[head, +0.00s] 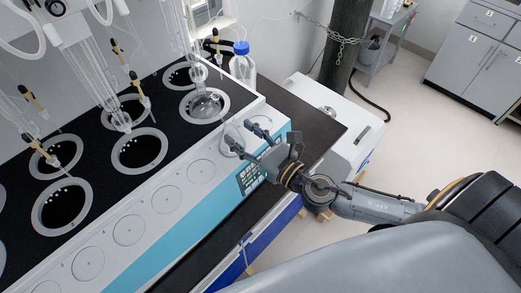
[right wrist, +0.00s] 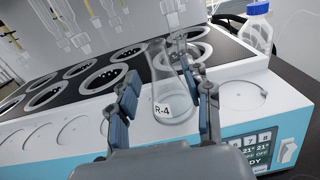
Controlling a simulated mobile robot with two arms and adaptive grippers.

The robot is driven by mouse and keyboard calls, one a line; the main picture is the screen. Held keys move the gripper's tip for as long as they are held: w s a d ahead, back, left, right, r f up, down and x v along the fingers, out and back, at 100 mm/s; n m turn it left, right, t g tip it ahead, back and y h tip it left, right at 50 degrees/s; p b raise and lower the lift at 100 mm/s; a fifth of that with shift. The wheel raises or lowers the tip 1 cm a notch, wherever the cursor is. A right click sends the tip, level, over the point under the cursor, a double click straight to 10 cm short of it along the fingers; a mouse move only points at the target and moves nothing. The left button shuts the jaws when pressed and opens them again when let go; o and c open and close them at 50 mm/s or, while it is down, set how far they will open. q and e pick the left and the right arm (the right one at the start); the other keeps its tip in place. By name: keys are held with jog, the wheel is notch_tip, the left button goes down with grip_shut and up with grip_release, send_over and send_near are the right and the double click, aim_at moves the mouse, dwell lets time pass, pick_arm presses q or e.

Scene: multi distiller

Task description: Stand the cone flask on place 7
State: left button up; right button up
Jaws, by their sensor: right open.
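The clear cone flask (right wrist: 174,104) with the label R-4 stands upright on the white front ledge (right wrist: 70,132) of the distiller in the right wrist view. In the head view it shows only faintly near the fingertips. My right gripper (head: 247,136) is open, with its fingers on either side of the flask in the right wrist view (right wrist: 167,97). I cannot tell whether a finger touches the glass. Round marked places (head: 166,199) run along the ledge; I cannot read which is place 7. My left gripper is not in view.
The black top has several ringed heater wells (head: 139,151) with hanging glassware behind the ledge. A round flask (head: 205,103) sits at one well. A blue-capped bottle (head: 242,66) stands at the far right end. A control panel (head: 253,176) is on the front.

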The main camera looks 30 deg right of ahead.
jog(key=b+v, duration=0.2)
jog(key=v, duration=0.5)
jog(key=shift+b, duration=0.3)
jog(key=shift+r, duration=0.1)
